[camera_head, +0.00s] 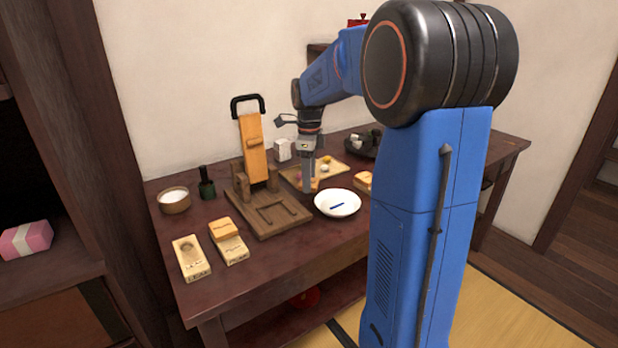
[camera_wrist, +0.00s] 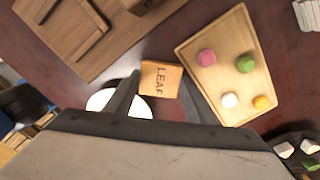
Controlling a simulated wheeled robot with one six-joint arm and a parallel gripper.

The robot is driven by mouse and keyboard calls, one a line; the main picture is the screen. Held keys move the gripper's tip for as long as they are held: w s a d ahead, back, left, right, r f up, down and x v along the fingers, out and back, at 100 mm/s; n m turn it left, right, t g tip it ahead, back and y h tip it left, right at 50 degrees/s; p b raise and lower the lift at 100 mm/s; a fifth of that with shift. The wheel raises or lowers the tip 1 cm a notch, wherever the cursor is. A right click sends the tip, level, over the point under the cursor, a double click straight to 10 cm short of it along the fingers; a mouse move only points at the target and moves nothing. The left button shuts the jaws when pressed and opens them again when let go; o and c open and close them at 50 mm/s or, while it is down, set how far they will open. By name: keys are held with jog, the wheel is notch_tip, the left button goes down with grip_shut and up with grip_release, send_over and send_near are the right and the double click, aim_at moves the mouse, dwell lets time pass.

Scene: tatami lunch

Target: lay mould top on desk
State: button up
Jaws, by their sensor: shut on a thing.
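The mould top, a light wooden block marked LEAF (camera_wrist: 160,80), is between the fingers of my gripper (camera_wrist: 160,88) in the wrist view. My gripper (camera_head: 308,184) is shut on it, low over the desk (camera_head: 265,268), between the wooden press and the sweets board. I cannot tell whether the block touches the desk. A mould base marked LEAF (camera_head: 192,258) lies open at the front left of the desk. Beside it is a second mould base (camera_head: 235,252) with its own top (camera_head: 223,229) on it.
A press (camera_head: 253,150) with a black handle stands at the back. A sweets board (camera_head: 331,172) holds several coloured sweets. A white dish (camera_head: 337,203) stands just right of my gripper. A dark tray (camera_head: 358,149), a bowl of white powder (camera_head: 174,200) and a green container (camera_head: 207,189) are also on the desk.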

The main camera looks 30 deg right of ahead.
jog(key=shift+f, duration=0.6)
jog(key=o, duration=1)
notch_tip(320, 180, up, 13)
jog(key=s+a+f+n+t, duration=0.1)
jog(key=s+a+n, duration=0.4)
jog(key=s+n, duration=0.25)
jog(key=s+a+f+n+t, duration=0.1)
jog(key=s+a+f+n, duration=0.1)
jog(key=s+a+n, duration=0.5)
jog(key=s+a+f+n+t, duration=0.1)
jog(key=s+f+n, duration=0.2)
jog(key=s+n, duration=0.1)
jog(key=s+a+f+n+t, duration=0.1)
jog(key=s+f+n, duration=0.3)
jog(key=s, duration=0.2)
jog(key=s+a+f+n, duration=0.1)
jog(key=s+f+n, duration=0.2)
jog(key=s+n, duration=0.1)
jog(key=shift+s+a+f+t, duration=0.2)
jog(key=shift+s, duration=0.25)
jog(key=shift+s+a+f+t, duration=0.2)
jog(key=shift+s, duration=0.2)
